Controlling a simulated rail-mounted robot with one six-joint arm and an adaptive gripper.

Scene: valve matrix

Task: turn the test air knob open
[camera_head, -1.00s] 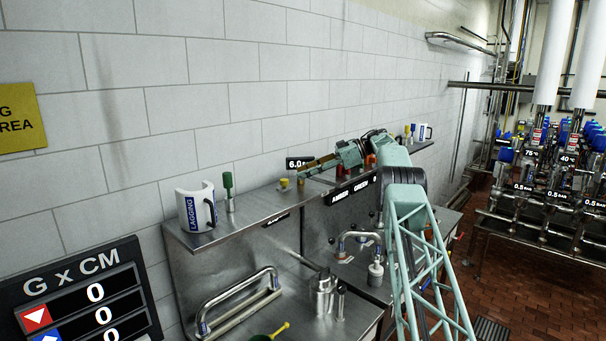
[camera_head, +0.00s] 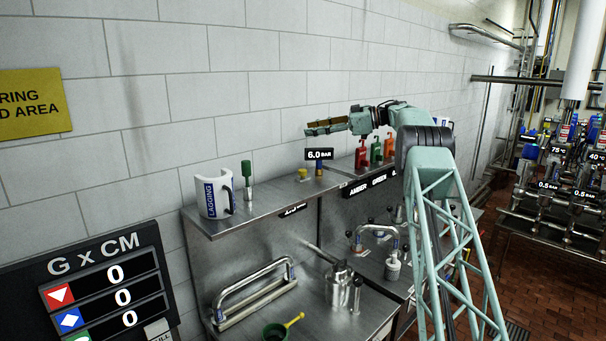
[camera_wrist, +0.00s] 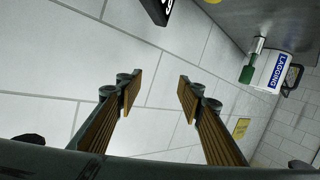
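My gripper (camera_head: 308,130) is above the shelf and the sign, pointing left along the wall, apart from the knob. In the wrist view my gripper (camera_wrist: 158,95) is open, with nothing between its wooden-looking finger pads. A yellow patch, possibly the knob, is cut off at that view's top edge (camera_wrist: 212,1).
A white LAGGING mug (camera_head: 214,198) and a green-topped tool (camera_head: 247,178) stand left on the shelf. Below are a metal handle (camera_head: 255,290) and a steel can (camera_head: 339,284).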

